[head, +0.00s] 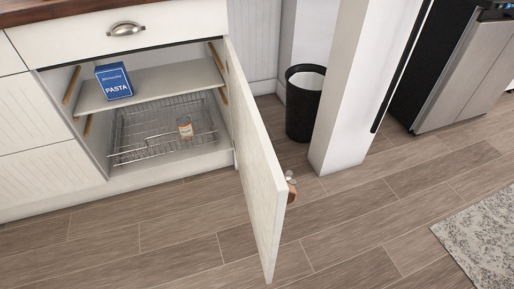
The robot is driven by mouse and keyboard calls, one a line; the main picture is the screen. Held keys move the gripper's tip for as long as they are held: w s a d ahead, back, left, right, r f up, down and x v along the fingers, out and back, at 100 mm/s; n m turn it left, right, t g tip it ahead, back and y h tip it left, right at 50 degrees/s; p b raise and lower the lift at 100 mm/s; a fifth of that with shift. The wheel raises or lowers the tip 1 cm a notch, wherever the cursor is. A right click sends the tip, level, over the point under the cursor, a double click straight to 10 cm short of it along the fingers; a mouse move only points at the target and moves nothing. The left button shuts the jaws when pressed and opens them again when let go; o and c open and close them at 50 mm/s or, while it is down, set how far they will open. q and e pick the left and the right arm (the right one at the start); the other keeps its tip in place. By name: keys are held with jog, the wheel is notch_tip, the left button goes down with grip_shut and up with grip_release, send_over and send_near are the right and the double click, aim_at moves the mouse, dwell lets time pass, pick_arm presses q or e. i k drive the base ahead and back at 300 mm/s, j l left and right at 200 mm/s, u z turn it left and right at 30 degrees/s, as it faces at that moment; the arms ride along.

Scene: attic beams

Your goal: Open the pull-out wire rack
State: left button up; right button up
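The wire rack (148,135) is a low metal wire basket in the bottom of an open white cabinet, under a shelf. It appears to sit inside the cabinet, with its front near the cabinet's front edge. A small can (185,126) stands in its right part. The cabinet door (256,165) is swung wide open to the right of the opening and sticks out into the room. Neither of my grippers shows in the head view.
A blue pasta box (114,82) stands on the cabinet shelf (165,84). A closed drawer (75,37) is above. A black bin (303,105) and a white post (350,90) stand right of the door. The wooden floor (150,240) before the cabinet is clear; a rug (485,240) lies at right.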

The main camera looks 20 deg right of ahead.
aim_at(120, 163)
jog(key=l+u, duration=0.25)
jog(key=l, duration=0.6)
jog(key=l+u, duration=0.2)
jog(key=l, duration=0.65)
jog(key=i+j, duration=0.1)
jog(key=j, duration=0.4)
jog(key=i+j, duration=0.1)
jog(key=j, duration=0.45)
jog(key=i+j, duration=0.1)
jog(key=j, duration=0.4)
jog(key=i+j, duration=0.1)
jog(key=j, duration=0.45)
jog(key=i+j, duration=0.75)
jog(key=i+l, duration=0.15)
jog(key=i, duration=0.15)
jog(key=i+l, duration=0.1)
jog(key=i, duration=0.2)
